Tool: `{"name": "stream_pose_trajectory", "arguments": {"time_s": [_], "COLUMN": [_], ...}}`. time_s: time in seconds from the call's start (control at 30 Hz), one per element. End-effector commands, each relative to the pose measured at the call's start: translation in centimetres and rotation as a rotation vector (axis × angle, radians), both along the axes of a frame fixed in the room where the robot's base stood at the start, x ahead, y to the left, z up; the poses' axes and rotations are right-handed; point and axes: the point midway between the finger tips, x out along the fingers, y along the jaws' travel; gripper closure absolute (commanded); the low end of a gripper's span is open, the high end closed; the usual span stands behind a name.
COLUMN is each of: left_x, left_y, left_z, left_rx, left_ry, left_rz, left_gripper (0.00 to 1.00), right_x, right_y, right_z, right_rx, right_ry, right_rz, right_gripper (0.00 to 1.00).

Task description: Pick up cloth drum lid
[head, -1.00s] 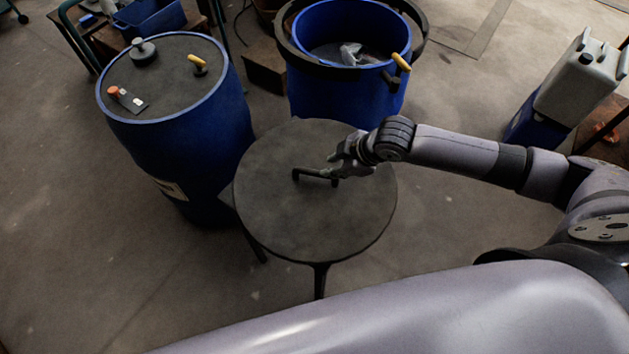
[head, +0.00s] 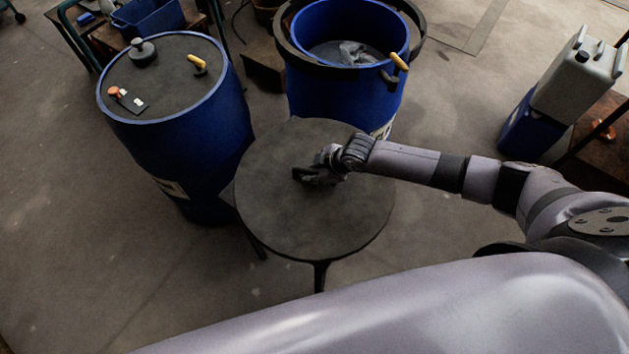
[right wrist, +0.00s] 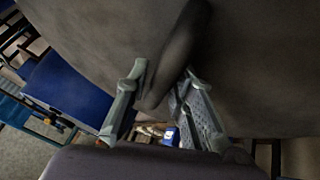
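The cloth drum lid (head: 305,228) is a dark round disc with a bar handle, lying flat on a stand with dark legs. In the right wrist view the lid (right wrist: 95,25) fills the top, and its dark handle (right wrist: 176,58) runs down between my fingers. My right gripper (head: 310,179) is at the handle near the lid's middle and hides most of it in the head view. In the right wrist view its fingers (right wrist: 160,95) stand apart, one on each side of the handle. Whether either touches it is unclear. My left gripper is not in view.
A closed blue drum (head: 190,150) with small items on top stands left. An open blue vat (head: 335,103) with a dark rim and yellow handle stands behind the lid. A grey canister (head: 575,85) is at right. Bare floor lies in front of the stand.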

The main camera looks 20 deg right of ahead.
Motion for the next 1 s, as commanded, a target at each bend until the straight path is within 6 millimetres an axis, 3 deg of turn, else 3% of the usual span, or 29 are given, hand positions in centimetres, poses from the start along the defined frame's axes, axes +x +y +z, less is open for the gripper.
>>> {"name": "stream_pose_trajectory", "arguments": {"time_s": [0.2,0.53,1.0], "left_x": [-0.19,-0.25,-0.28], "left_y": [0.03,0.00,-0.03], "left_z": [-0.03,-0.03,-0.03], "left_rx": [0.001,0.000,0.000], "left_ry": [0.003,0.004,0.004], "left_rz": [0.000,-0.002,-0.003], "left_gripper": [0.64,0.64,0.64], "right_x": [0.01,0.00,-0.02], "right_y": [0.02,0.02,0.03], "right_z": [-0.02,-0.01,0.00], "right_rx": [0.000,0.000,0.000], "right_ry": [0.000,0.000,0.000], "right_rz": [0.000,0.000,0.001], "right_gripper": [0.78,1.00,1.00]}}
